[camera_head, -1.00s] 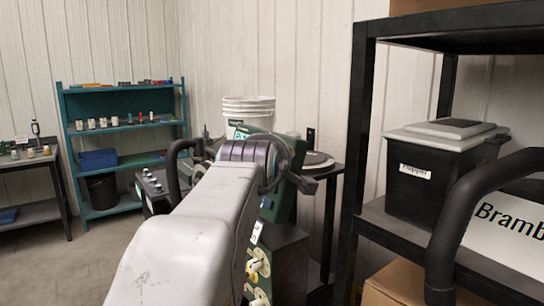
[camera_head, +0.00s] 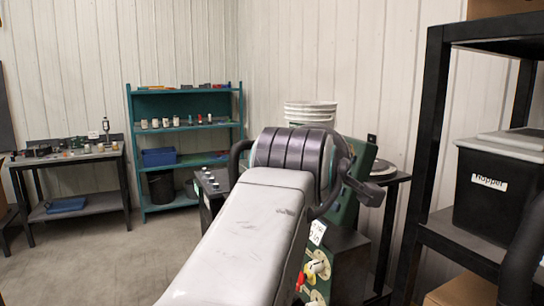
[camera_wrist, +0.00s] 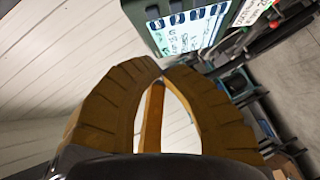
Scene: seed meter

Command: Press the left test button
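In the wrist view, my gripper (camera_wrist: 161,72) shows two ribbed brown fingers that curve together, with their tips touching or nearly so and nothing between them. I cannot make out a left test button in either view. My gripper is hidden behind my arm in the head view.
A black box with several knobs (camera_head: 207,180) stands left of my arm. A teal shelf (camera_head: 186,155) and a grey workbench (camera_head: 85,157) stand at the back left. A black rack (camera_head: 425,150) holding a black hopper (camera_head: 500,200) is close at right. Floor is clear at left.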

